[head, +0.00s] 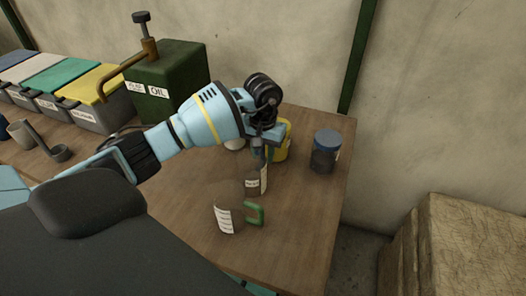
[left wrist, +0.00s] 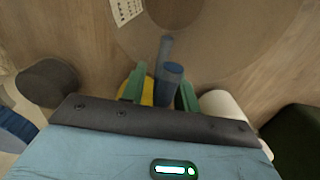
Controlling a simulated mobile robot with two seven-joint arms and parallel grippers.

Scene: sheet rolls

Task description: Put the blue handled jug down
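The jug (head: 253,186) is see-through grey with a white label and sits below my left gripper (head: 262,148) near the table's right side. In the head view its handle is hidden by the gripper. In the left wrist view the blue handle (left wrist: 172,76) lies between the green fingers of my left gripper (left wrist: 161,88). A strip of yellow shows between the left finger and the handle, so the fingers look apart around it. The right finger looks close to the handle; contact is unclear. The jug's base looks at the tabletop. My right gripper is not in view.
A green-handled jug (head: 230,217) stands in front on the wooden table (head: 300,225). A blue-lidded jar (head: 325,152) is at the right, a yellow container (head: 283,145) behind the gripper. A green oil can (head: 175,85) and lidded bins (head: 95,95) stand at the back left.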

